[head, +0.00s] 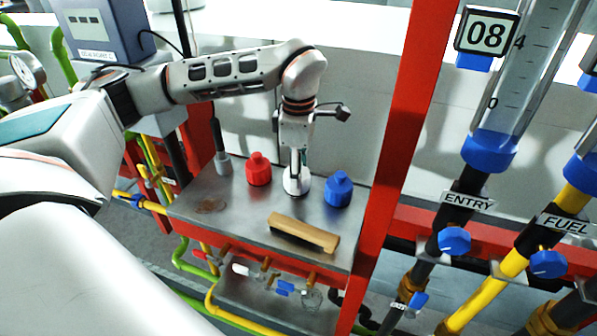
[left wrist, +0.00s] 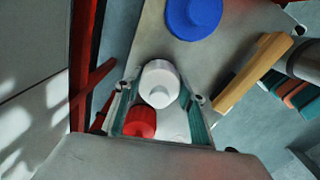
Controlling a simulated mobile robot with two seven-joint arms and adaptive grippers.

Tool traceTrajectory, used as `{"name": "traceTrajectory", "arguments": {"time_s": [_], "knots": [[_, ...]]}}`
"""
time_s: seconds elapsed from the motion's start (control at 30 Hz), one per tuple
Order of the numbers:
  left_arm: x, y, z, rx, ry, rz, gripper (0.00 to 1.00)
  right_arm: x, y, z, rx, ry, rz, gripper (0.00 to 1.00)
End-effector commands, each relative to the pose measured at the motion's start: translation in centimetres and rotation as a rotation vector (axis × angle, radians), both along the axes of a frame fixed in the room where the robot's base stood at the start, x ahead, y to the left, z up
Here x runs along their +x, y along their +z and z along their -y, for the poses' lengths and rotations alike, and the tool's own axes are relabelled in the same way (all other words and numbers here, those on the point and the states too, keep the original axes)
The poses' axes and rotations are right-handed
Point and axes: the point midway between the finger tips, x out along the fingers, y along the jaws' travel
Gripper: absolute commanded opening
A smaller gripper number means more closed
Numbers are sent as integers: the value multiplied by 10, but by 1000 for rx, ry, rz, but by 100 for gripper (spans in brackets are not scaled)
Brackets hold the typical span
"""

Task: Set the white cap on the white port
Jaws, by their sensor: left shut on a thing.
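The white cap (head: 295,184) stands upright on the grey metal shelf (head: 235,217), between the red cap (head: 259,170) and the blue cap (head: 339,189). My left gripper (head: 296,166) points down over it and is shut on its upper part. In the left wrist view the white cap (left wrist: 160,80) lies between the two fingers of the gripper (left wrist: 158,98). Below the shelf's front edge a short white fitting (head: 241,269) sticks out, perhaps the white port; it is too small to be sure. My right gripper is not in view.
A wooden-backed brush (head: 304,233) lies near the shelf's front edge. A grey cup with a dark handle (head: 222,160) stands at the back left. A red post (head: 402,130) rises at the shelf's right. A blue fitting (head: 285,289) and pipes sit below the shelf.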

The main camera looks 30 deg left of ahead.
Motion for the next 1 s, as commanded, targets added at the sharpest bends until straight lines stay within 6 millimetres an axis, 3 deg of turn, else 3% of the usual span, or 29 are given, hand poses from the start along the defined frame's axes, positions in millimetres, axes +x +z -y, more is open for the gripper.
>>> {"name": "traceTrajectory", "arguments": {"time_s": [0.07,0.1,0.47,1.0], "knots": [[0,-2,0,0,0,0,18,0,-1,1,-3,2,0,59],[0,-1,0,0,0,0,46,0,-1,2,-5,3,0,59],[0,1,0,0,0,1,46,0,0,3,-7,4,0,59],[1,39,0,0,1,2,46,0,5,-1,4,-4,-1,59]]}}
